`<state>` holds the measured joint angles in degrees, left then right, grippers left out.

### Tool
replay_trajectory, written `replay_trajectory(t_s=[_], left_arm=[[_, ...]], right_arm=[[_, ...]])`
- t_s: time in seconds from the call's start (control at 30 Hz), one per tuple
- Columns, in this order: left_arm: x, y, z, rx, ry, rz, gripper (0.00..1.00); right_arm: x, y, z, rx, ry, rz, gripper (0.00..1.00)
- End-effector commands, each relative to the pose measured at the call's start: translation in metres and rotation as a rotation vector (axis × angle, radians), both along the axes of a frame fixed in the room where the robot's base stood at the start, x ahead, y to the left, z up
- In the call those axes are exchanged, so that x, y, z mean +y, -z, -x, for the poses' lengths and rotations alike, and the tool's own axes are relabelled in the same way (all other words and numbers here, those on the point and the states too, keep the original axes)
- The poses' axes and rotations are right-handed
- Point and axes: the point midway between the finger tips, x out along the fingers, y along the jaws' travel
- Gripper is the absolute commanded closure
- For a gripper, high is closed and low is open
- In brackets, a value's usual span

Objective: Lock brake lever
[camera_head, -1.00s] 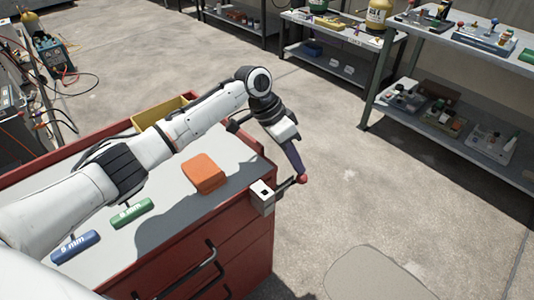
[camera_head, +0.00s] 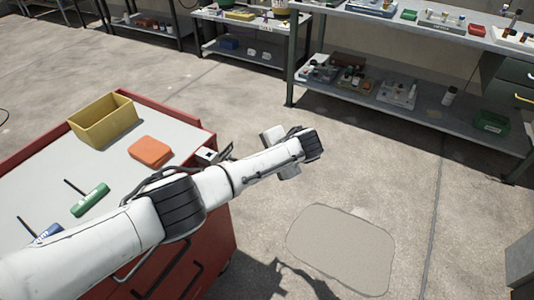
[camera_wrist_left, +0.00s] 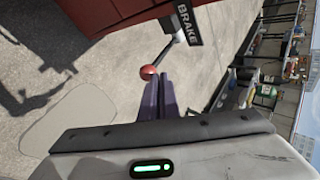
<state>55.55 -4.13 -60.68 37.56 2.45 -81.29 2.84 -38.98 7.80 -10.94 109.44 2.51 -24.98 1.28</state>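The brake lever, a dark rod (camera_wrist_left: 166,53) with a red ball knob (camera_wrist_left: 148,72), shows in the left wrist view beside a black plate (camera_wrist_left: 187,22) marked BRAKE on the red cart. In the head view only its pale bracket (camera_head: 206,154) shows at the cart's corner; my left arm hides the knob. My left gripper (camera_wrist_left: 159,80) has purple fingers, which lie close together and look shut. Their tips are right by the red knob, which is not between them; I cannot tell whether they touch it. My right gripper is in neither view.
The red cart (camera_head: 60,150) carries a yellow bin (camera_head: 104,122), an orange block (camera_head: 150,151), a green-handled tool (camera_head: 90,199) and a blue-handled tool (camera_head: 46,234). Metal shelves (camera_head: 400,105) stand behind. The concrete floor right of the cart is open, with a paler patch (camera_head: 340,250).

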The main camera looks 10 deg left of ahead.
Motion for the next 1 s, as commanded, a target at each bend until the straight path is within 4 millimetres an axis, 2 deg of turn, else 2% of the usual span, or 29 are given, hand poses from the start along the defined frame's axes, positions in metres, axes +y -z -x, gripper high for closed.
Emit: replay_trajectory(t_s=[0.07,0.8,0.93,1.0], left_arm=[[0.007,0.005,0.001,-0.001,-0.013,-0.004,1.00],[0.004,0.017,0.006,0.005,-0.016,0.012,1.00],[0.004,0.010,0.006,0.005,-0.018,0.011,1.00],[0.006,0.001,0.004,0.002,-0.020,0.009,1.00]], right_arm=[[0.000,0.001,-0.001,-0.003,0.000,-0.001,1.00],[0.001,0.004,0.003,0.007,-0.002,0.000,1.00],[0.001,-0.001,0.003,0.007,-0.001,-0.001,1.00],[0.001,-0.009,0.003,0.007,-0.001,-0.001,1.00]])
